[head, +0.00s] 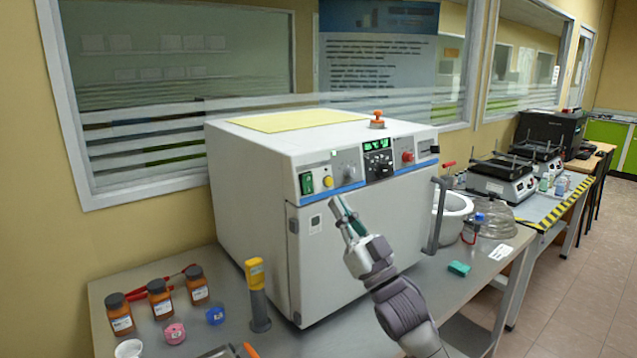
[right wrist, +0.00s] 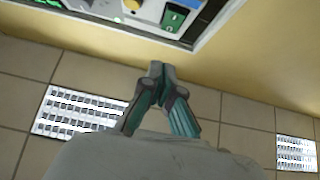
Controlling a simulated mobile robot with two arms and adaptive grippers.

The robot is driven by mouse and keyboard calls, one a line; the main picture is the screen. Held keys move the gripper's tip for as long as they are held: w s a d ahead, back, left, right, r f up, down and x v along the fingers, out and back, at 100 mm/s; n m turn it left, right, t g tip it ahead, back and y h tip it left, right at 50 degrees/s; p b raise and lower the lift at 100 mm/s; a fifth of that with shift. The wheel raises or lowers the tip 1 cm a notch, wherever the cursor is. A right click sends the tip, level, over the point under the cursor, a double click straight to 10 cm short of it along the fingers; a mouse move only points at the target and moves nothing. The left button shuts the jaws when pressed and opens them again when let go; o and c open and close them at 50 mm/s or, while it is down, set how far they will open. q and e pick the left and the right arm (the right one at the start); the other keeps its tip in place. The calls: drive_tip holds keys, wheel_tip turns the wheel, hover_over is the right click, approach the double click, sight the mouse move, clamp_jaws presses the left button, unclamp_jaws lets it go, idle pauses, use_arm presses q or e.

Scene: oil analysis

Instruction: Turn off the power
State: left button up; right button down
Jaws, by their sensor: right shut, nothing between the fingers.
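A white box-shaped machine (head: 255,185) stands on the bench with a control panel along its front top edge. A green power switch (head: 306,183) sits at the left end of the panel, with a yellow button (head: 328,181) beside it. The green switch also shows at the top of the right wrist view (right wrist: 173,19). My right gripper (head: 338,205) is shut and empty in front of the machine's door, just below the panel, apart from the switch. In the right wrist view its fingertips (right wrist: 157,68) meet below the panel. My left gripper is not in view.
Brown bottles (head: 160,301), small pink and blue containers and a yellow-topped cylinder (head: 257,295) stand at the left of the bench. A door handle (head: 436,215), a white bowl (head: 452,217) and a glass vessel (head: 491,219) are to the right.

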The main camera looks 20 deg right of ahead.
sight(309, 175)
drive_tip(key=shift+w+a+r+p, duration=0.3)
drive_tip(key=shift+w+a, duration=0.1)
drive_tip(key=shift+w, duration=0.65)
drive_tip(key=shift+w+a+r+p, duration=0.25)
drive_tip(key=shift+w+a+r, duration=0.1)
drive_tip(key=shift+w, duration=0.7)
drive_tip(key=shift+w+a+r+p, duration=0.3)
drive_tip(key=shift+w+a, duration=0.1)
drive_tip(key=shift+w, duration=0.65)
drive_tip(key=shift+r, duration=0.1)
drive_tip(key=shift+w+r+p, duration=0.1)
drive_tip(key=shift+r+p, duration=0.05)
drive_tip(key=shift+p, duration=0.4)
drive_tip(key=shift+f, duration=0.2)
